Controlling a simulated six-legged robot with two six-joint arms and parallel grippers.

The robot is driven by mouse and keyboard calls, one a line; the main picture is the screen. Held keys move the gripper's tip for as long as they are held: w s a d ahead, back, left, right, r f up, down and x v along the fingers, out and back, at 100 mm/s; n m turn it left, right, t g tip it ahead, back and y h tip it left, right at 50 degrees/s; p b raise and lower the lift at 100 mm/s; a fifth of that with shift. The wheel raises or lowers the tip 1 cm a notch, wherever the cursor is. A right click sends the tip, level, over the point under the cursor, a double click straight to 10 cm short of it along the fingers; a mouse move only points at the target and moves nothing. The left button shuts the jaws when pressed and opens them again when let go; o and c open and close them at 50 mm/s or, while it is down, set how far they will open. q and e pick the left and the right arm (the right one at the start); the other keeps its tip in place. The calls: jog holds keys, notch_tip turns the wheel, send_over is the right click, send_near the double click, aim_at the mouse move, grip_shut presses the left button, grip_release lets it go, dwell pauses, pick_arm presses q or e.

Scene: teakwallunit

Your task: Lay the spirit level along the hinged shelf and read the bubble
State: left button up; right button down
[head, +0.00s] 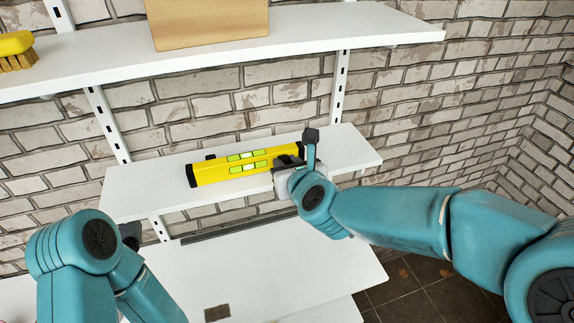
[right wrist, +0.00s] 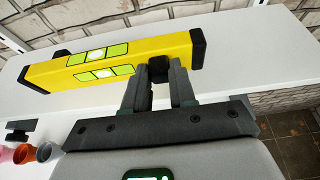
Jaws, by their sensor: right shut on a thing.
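The yellow spirit level (head: 215,174) has black end caps and green vials; it also shows in the right wrist view (right wrist: 55,73). It runs lengthwise along the narrow white shelf (head: 125,196), over its top. I cannot tell whether its underside touches the shelf. My right gripper (head: 305,160) is shut on a black part near the level's right end; its fingers also show in the right wrist view (right wrist: 158,75). Pale bubbles show near the middle of the vials, but their marks are too small to read. A dark piece beside my left arm may be my left gripper (head: 130,235); its jaws are unclear.
A long upper shelf (head: 340,25) carries a wooden box (head: 210,22) and a yellow brush (head: 15,50). Pink and orange cups (right wrist: 25,153) show at left in the right wrist view. Brick walls stand behind and right.

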jog(key=shift+w+f, duration=0.1)
jog(key=shift+f, duration=0.05)
jog(key=c, duration=0.9)
grip_release()
